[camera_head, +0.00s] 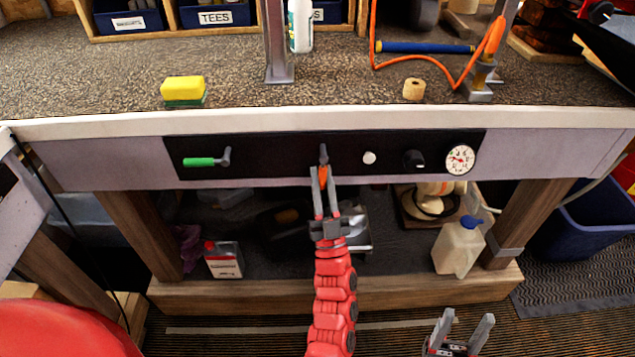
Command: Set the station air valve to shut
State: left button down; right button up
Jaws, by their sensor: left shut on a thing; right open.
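A black control panel (268,158) runs along the front of the workbench. On it an orange-handled valve lever (323,172) hangs straight down from its grey pivot. My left gripper (323,178) is shut on this orange handle from below, and its fingers hide part of it. A second lever with a green handle (199,162) lies level, pointing left from its pivot. No label tells which lever is the air valve. A round pressure gauge (460,160) sits at the panel's right end. My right gripper (467,325) is open and empty at the bottom, well below the panel.
A white button (369,158) and a black knob (413,159) sit right of the orange lever. Below the bench, a shelf (388,289) holds a white jug (458,246) and a small can (224,259). A sponge (183,90) lies on the benchtop.

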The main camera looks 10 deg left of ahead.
pick_arm(q)
jog(key=shift+d+n+g+y, duration=0.2)
jog(key=shift+n+g+y, duration=0.1)
jog(key=shift+n+y, duration=0.4)
jog(key=c, duration=0.8)
grip_release()
jog(key=shift+f, duration=0.1)
jog(key=v, duration=1.7)
jog(key=shift+s+f+p, duration=0.1)
jog(key=shift+p, duration=0.25)
